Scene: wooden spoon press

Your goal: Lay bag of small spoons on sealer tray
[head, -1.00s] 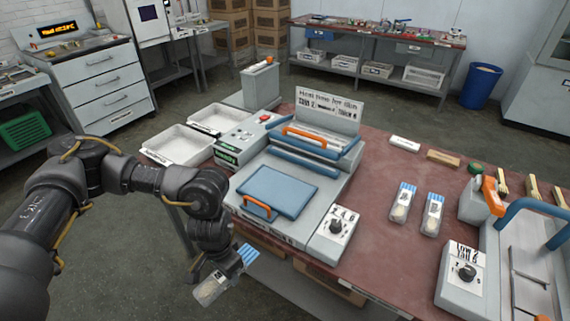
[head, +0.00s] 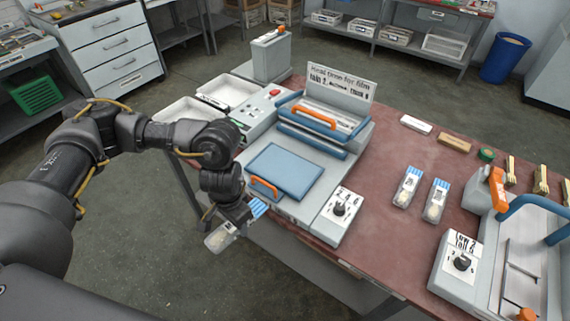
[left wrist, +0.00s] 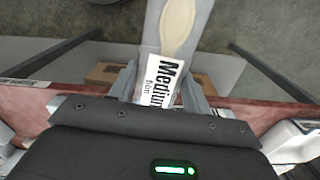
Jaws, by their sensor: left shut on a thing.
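My left gripper (head: 240,216) is shut on a clear bag (head: 220,238) with a blue striped top. The bag hangs tilted beyond the table's front edge, over the floor. In the left wrist view a pale wooden spoon (left wrist: 185,25) and a label reading "Medium film" (left wrist: 165,83) show on it; the spoon's size is hard to judge. The sealer (head: 318,205) stands on the table to the right of the gripper. Its flat blue tray (head: 285,172) has an orange front handle (head: 264,188) and looks empty. My right gripper is not in view.
Two more bags (head: 408,187) (head: 436,201) lie right of the sealer's dial box (head: 339,208). White bins (head: 228,92) stand left. A second machine (head: 455,262) stands at the right edge. The red tabletop between is mostly clear.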

